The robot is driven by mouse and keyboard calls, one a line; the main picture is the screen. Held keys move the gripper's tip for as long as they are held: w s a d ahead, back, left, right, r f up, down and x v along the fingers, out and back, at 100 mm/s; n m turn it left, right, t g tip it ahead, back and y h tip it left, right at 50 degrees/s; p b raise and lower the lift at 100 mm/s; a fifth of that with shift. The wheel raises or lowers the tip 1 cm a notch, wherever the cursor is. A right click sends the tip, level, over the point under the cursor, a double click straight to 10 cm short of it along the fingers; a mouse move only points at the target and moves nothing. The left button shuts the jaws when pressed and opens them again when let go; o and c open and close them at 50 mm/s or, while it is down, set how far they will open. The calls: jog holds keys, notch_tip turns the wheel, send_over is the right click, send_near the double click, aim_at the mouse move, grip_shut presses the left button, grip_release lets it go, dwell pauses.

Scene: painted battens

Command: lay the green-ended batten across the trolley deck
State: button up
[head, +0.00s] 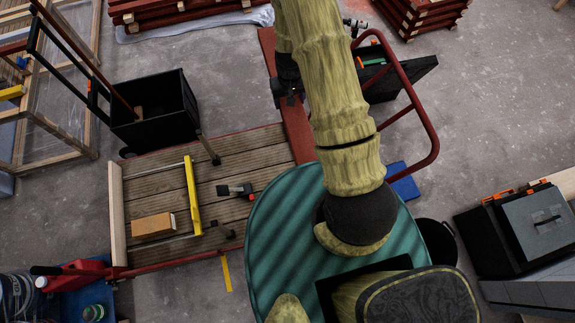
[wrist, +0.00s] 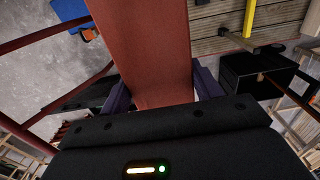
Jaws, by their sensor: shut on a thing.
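My gripper (wrist: 162,90) is shut on a wide red-brown batten (wrist: 146,40), which runs up between its two purple fingers. In the head view my gripper (head: 288,85) is partly hidden by my arm. The held batten (head: 297,125) runs from near the top of the picture down to the trolley's right edge. Its lower end is hidden, and I see no green on the part that shows. The planked trolley deck (head: 150,180) lies to the left of the batten. I cannot tell whether the batten touches it.
On the deck are a yellow bar (head: 193,195), a wooden block (head: 152,225) and a black clamp (head: 236,190). A pale batten (head: 116,215) edges its left side. A black bin (head: 155,110) stands behind. A red tube handle (head: 420,115) rises at right.

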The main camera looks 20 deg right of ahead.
jog(key=f+b, duration=2.1)
jog(key=b, duration=0.3)
jog(key=w+f+b, duration=0.1)
jog(key=f+b, duration=2)
jog(key=b, duration=0.4)
jog(key=w+f+b, duration=0.1)
jog(key=f+b, duration=2)
jog(key=b, duration=0.3)
jog(key=shift+w+f, duration=0.15)
jog(key=shift+w, duration=0.05)
